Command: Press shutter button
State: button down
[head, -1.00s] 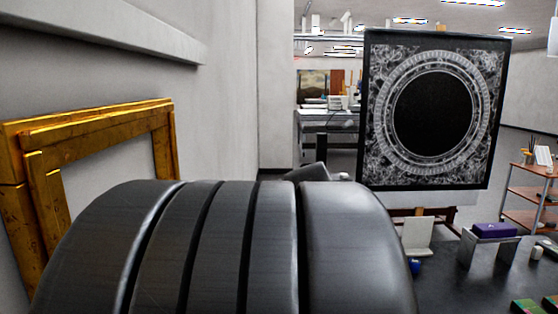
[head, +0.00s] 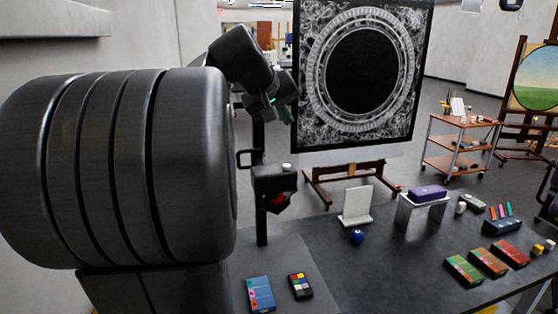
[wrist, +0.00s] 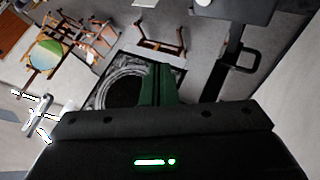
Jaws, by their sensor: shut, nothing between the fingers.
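A black camera-like device (head: 273,180) sits on a dark upright post (head: 262,226) at the near left of the table in the head view. A small pale button (head: 287,166) is on its top, and a red part shows beneath it. My gripper (head: 286,116) is above the device, with a clear gap over the button. Its green fingers are shut and empty. They also show in the wrist view (wrist: 157,68), pointing toward the ornate panel. In the wrist view the post with a loop handle (wrist: 243,57) is to the right of the fingers; the button cannot be made out there.
A black panel with an ornate ring (head: 309,110) stands on an easel behind. A shelf cart (head: 455,145) is at right.

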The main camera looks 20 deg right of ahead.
jog(key=shift+f, duration=0.1)
jog(key=b, duration=0.8)
send_over(284, 171)
notch_tip(284, 171, down, 9)
jog(key=shift+w+d+r, duration=0.1)
jog(key=shift+r, duration=0.05)
dwell(1.6)
jog(key=shift+f, duration=0.4)
jog(key=shift+f+b, duration=0.35)
jog(key=shift+f, duration=0.05)
dwell(0.6)
jog(key=shift+r, duration=0.1)
jog(key=shift+r+p, duration=0.7)
jog(key=shift+p, duration=0.05)
jog(key=shift+r, duration=0.1)
jog(key=shift+r+p, duration=2.15)
jog(key=shift+r, duration=0.25)
